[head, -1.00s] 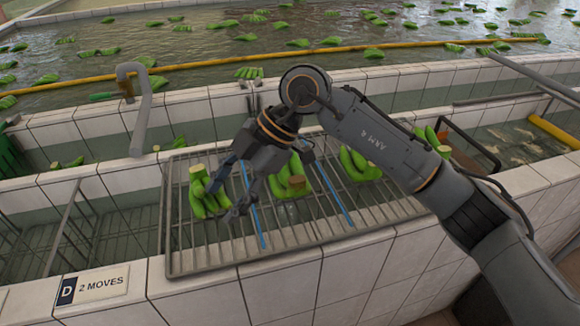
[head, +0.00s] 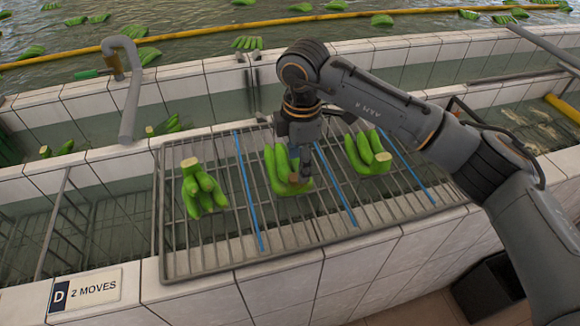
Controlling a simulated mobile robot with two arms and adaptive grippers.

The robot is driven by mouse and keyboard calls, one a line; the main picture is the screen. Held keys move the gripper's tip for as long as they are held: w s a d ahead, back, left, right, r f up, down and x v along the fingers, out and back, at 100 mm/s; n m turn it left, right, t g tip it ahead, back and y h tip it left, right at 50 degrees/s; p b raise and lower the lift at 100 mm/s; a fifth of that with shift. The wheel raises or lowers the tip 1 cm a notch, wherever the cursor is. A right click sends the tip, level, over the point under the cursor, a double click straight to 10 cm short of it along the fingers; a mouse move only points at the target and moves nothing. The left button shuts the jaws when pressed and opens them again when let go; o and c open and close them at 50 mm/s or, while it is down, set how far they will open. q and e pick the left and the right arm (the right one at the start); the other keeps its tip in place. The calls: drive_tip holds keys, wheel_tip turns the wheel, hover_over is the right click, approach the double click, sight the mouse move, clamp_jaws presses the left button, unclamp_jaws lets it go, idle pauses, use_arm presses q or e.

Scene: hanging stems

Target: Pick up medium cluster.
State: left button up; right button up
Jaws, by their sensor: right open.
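Three green banana clusters lie on a metal rack (head: 205,262): a left cluster (head: 203,190), a middle cluster (head: 276,172) and a right cluster (head: 367,153). Their sizes look close, and I cannot surely tell which is the medium one. Blue strips divide the rack between them. My right gripper (head: 309,172) is open and points down over the middle cluster, its fingers in front of and beside the cluster's cut crown. The fingers partly hide this cluster, and I cannot tell whether they touch it. My left gripper is not in view.
A tiled wall with a bent grey pipe (head: 129,90) stands behind the rack. More bananas float in the water beyond. A dark bin (head: 487,287) stands on the floor at right.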

sight(289, 166)
drive_tip(key=shift+f+p, duration=0.75)
drive_tip(key=shift+p, duration=0.05)
wheel_tip(289, 166, down, 2)
drive_tip(key=shift+w+f+p, duration=0.15)
drive_tip(key=shift+f+p, duration=0.1)
drive_tip(key=shift+p, duration=0.25)
drive_tip(key=shift+f, duration=0.5)
drive_tip(key=c, duration=1.1)
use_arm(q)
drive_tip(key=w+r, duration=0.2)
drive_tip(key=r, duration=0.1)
use_arm(e)
drive_tip(key=shift+w, duration=0.1)
clamp_jaws()
